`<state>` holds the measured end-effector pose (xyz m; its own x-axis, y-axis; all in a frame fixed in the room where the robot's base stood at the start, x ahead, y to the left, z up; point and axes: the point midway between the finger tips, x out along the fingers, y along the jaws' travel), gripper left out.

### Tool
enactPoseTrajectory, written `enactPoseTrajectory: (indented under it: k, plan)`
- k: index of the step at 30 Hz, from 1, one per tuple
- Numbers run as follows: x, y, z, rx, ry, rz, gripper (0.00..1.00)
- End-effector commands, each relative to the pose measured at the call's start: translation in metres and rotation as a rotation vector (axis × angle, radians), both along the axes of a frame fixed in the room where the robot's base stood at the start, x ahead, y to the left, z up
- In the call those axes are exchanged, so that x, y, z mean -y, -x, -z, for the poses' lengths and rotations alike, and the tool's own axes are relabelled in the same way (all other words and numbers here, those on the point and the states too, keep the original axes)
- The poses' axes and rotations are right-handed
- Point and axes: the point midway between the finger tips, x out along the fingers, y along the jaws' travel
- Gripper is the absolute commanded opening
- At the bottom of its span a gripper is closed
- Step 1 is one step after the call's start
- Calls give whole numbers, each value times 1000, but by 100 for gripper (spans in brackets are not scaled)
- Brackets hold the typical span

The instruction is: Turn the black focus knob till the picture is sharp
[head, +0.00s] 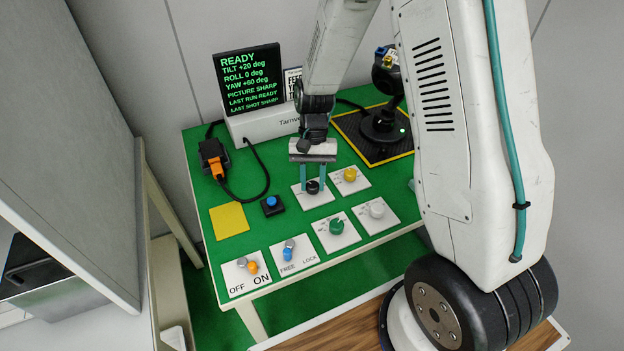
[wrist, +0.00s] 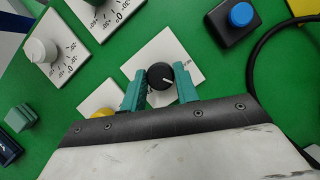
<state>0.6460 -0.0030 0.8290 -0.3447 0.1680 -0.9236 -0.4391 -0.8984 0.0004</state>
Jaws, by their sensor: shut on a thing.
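The black focus knob (head: 312,188) stands on a white plate on the green table. It also shows in the wrist view (wrist: 160,75), with a white pointer line on its top. My gripper (head: 313,184) reaches down over it, and its two teal fingers are shut on the knob, one on each side. The black screen (head: 249,78) at the back reads READY, TILT +20 deg, ROLL 0 deg, YAW +60 deg, PICTURE SHARP, LAST RUN READY and LAST SHOT SHARP.
A yellow knob (head: 350,174), a green knob (head: 336,226) and a white knob (head: 377,210) are close by. A blue button (head: 271,203) is left of my gripper. Toggle switches (head: 289,249) line the front edge. The gimbal (head: 384,122) stands on a black pad behind.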

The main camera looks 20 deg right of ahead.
Motion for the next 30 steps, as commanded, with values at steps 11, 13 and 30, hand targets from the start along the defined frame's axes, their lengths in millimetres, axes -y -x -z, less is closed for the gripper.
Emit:
enactPoseTrajectory:
  k: [11,13,30]
  plan:
    - [0,-1,0,1,0,1,52]
    - [0,0,0,1,0,1,52]
    - [12,-25,-65,3,0,2,52]
